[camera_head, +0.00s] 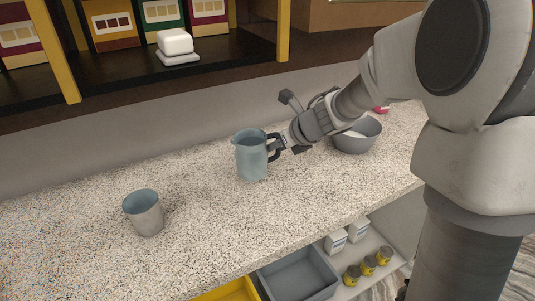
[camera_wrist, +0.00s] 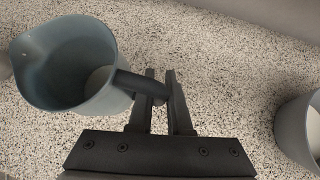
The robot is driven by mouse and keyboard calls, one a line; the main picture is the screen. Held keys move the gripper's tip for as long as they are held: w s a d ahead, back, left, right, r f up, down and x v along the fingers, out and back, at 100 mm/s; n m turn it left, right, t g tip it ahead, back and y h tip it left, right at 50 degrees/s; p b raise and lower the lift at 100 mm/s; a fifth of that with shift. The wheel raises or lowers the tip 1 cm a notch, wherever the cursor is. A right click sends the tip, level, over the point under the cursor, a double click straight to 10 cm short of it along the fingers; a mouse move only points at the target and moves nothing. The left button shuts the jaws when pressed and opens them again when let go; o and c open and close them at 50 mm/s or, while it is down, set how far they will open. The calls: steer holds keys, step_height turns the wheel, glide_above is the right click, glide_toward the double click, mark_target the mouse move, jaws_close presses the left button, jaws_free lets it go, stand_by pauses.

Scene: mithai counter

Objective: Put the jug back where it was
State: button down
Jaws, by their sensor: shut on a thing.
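A blue-grey jug (camera_head: 250,156) stands upright on, or very close above, the speckled counter; I cannot tell which. Its dark handle points right, toward my gripper (camera_head: 278,146). In the wrist view the jug (camera_wrist: 72,66) is at the upper left, with some pale content visible inside. My gripper (camera_wrist: 163,92) is shut on the jug's handle (camera_wrist: 140,84), which lies between the two fingers. The handle's far side is partly hidden by the fingers.
A metal cup (camera_head: 145,214) stands on the counter to the left. A grey bowl (camera_head: 357,135) with white content is right of the jug, behind my arm; it also shows in the wrist view (camera_wrist: 301,128). The counter (camera_head: 200,190) between cup and jug is clear.

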steer(key=shift+w+a+f, duration=0.35)
steer(key=shift+a, duration=0.1)
steer(key=shift+f+b, duration=1.2)
steer(key=shift+f, duration=0.75)
steer(key=shift+f, duration=0.1)
steer(key=shift+f, duration=0.15)
steer(key=c, duration=0.9)
jaws_free()
steer(key=shift+o, duration=0.2)
